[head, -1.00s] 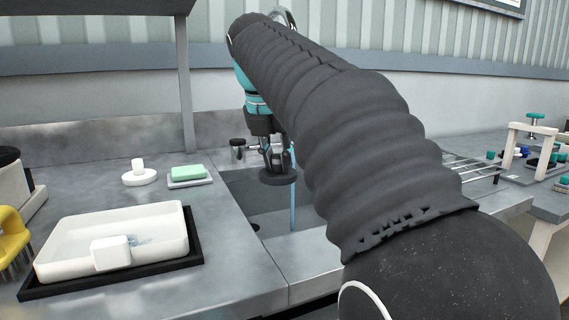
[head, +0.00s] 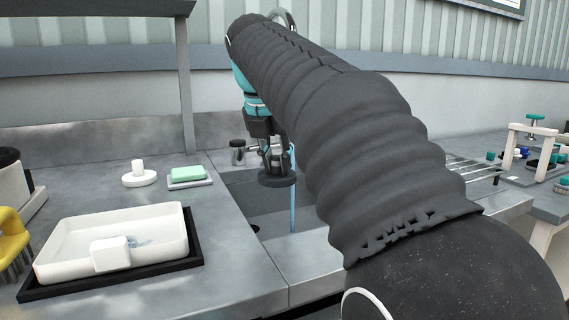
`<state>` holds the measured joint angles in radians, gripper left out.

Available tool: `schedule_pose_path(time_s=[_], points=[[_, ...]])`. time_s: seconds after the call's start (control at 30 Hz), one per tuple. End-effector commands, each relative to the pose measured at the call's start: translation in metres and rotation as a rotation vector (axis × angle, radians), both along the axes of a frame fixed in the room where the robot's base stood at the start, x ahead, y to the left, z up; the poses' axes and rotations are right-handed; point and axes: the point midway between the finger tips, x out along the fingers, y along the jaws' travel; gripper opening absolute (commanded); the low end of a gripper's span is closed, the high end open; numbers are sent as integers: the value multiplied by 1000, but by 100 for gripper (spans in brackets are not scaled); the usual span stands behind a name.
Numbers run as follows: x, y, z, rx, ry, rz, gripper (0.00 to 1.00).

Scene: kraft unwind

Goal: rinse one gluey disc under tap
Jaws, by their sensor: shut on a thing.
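My gripper (head: 277,166) points down over the sink (head: 268,222) and is shut on a dark round disc (head: 277,181), held level above the basin. A thin blue stream of water (head: 293,205) falls into the sink just right of the disc. I cannot tell whether the water touches the disc's edge. The curved tap (head: 284,17) shows only at its top behind my arm; the rest is hidden. Any glue on the disc is too small to make out.
Left of the sink are a green sponge (head: 187,173) on a grey dish, a white knobbed disc (head: 139,178), and a white tray (head: 60,268) with a white block. A dark capped jar (head: 238,152) stands behind the sink. A rack (head: 470,167) lies right.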

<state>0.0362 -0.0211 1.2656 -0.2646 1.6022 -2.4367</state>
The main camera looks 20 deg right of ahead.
Motion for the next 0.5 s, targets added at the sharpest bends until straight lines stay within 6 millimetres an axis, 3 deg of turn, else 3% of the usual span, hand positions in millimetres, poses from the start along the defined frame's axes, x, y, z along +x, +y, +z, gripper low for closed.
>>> schedule_pose_path(time_s=[0.5], points=[[-3, 2, 4, 0, 0, 1, 0]])
